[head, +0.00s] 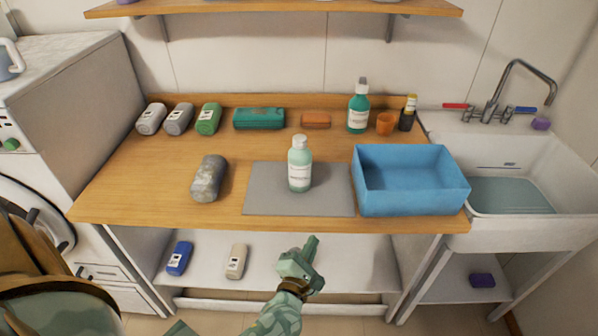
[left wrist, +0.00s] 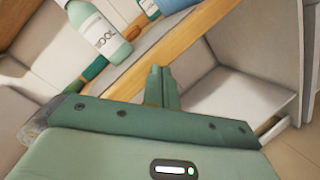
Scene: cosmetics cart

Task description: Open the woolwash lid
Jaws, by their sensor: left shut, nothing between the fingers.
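The woolwash bottle (head: 299,178) is pale green with a white label and stands upright on a grey mat (head: 265,203) on the wooden counter. Its white lid (head: 299,142) sits on top of it; I cannot tell any gap under it. My left gripper (head: 312,243) is shut and empty, in front of the counter edge and apart from the bottle. In the left wrist view, the shut fingers (left wrist: 160,80) show below the bottle (left wrist: 103,35), whose label reads "WOOL" and whose lid is out of frame. My right gripper is not in view.
A blue bin (head: 410,190) stands right of the mat. A grey roll-like object (head: 208,178) lies left of it. A teal bottle (head: 358,108), orange cup (head: 386,123) and several small packs line the back. A sink (head: 520,170) is at right. A lower shelf (head: 345,262) lies under the counter.

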